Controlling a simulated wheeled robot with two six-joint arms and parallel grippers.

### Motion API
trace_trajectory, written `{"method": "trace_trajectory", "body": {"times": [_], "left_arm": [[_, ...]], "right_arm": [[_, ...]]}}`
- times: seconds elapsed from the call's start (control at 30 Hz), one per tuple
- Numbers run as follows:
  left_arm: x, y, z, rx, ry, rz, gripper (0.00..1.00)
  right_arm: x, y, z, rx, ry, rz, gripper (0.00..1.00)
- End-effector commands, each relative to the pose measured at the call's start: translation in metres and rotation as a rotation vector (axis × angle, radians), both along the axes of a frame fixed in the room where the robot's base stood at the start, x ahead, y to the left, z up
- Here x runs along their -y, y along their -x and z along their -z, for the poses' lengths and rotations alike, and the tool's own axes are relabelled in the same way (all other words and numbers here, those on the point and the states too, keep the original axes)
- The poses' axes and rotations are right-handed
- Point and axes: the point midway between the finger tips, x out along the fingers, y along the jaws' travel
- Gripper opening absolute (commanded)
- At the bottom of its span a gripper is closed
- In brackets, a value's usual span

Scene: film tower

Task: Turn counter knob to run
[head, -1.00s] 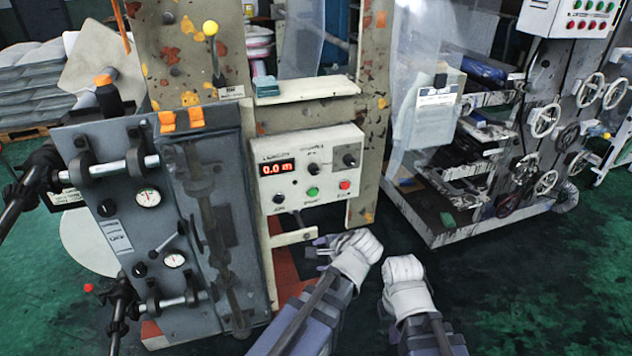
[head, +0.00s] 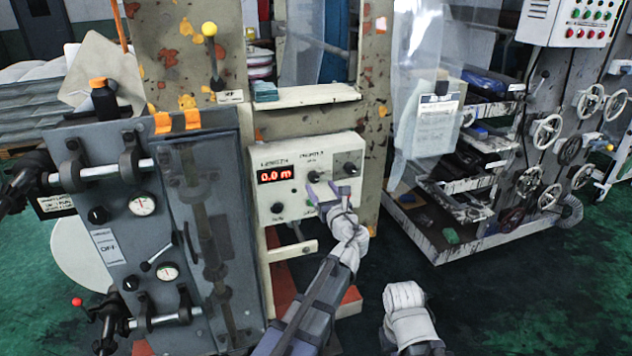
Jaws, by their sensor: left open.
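The cream counter box (head: 262,215) faces me near the middle, with a red display (head: 275,174) reading 0.0 m. A small dark knob (head: 313,177) sits right of the display, a larger dark knob (head: 350,169) at the upper right, and another knob (head: 277,207) at the lower left. Their small labels are too blurred to read fully. My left gripper (head: 328,190) is open and empty in front of the panel's lower right, below the upper knobs. It covers most of the buttons there; contact cannot be told. My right gripper (head: 405,296) is low at the right; its fingers are hidden.
A grey unit with gauges (head: 142,205) and rods stands left of the counter box. A yellow-ball lever (head: 209,29) and a cream shelf (head: 310,96) are above. A rack with handwheels (head: 547,131) stands at the right. Green floor between is clear.

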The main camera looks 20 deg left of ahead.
Motion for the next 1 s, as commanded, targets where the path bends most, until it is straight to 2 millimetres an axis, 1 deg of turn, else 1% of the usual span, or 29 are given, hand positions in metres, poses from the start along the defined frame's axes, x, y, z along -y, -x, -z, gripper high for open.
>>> {"method": "trace_trajectory", "body": {"times": [0.03, 0.1, 0.3, 0.47, 0.73, 1.0], "left_arm": [[-0.005, -0.01, 0.0, 0.001, 0.001, -0.002, 0.71], [-0.011, -0.019, 0.0, 0.0, 0.001, -0.003, 0.71], [-0.024, -0.037, 0.0, 0.0, 0.002, -0.002, 0.71], [-0.028, -0.042, 0.0, 0.001, 0.003, -0.001, 0.71], [-0.029, -0.042, 0.0, 0.001, 0.003, -0.001, 0.71], [-0.029, -0.042, 0.0, 0.001, 0.003, -0.001, 0.4]], "right_arm": [[0.0, 0.0, 0.0, 0.0, 0.0, 0.0, 0.0], [0.0, 0.0, 0.0, 0.0, 0.0, 0.0, 0.0], [0.0, 0.0, 0.0, 0.0, 0.0, 0.0, 0.0], [0.0, 0.0, 0.0, 0.0, 0.0, 0.0, 0.0], [0.0, 0.0, 0.0, 0.0, 0.0, 0.0, 0.0], [0.0, 0.0, 0.0, 0.0, 0.0, 0.0, 0.0]]}}
